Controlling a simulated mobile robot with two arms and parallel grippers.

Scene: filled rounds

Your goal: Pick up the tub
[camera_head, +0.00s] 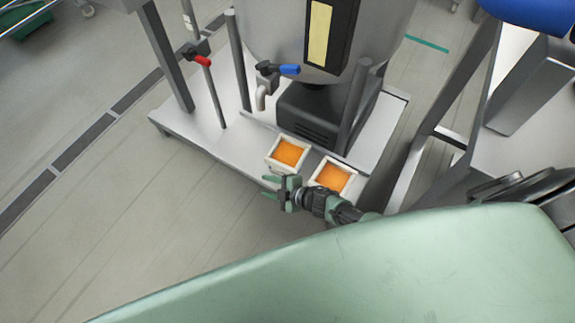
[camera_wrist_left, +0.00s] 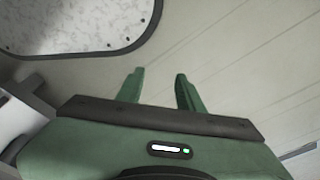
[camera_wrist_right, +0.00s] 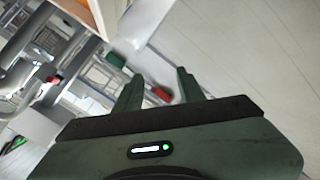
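Two square white tubs with orange contents stand on the front edge of the steel platform in the head view: a left tub (camera_head: 270,165) and a right tub (camera_head: 318,185). My right gripper (camera_head: 267,187) is just in front of the left tub, its fingers pointing left, apart and empty. Its arm passes in front of the right tub's lower side. In the right wrist view the open fingers (camera_wrist_right: 159,88) show with nothing between them; a pale and orange box edge (camera_wrist_right: 97,14) shows at the top. My left gripper (camera_wrist_left: 159,90) is open and empty in the left wrist view and outside the head view.
A large steel vessel (camera_head: 270,35) with a blue-handled tap (camera_head: 285,69) stands on the platform (camera_head: 190,128) behind the tubs. Posts and a red-handled valve (camera_head: 202,61) rise at left. A grey frame (camera_head: 440,120) stands at right. The floor at left is clear.

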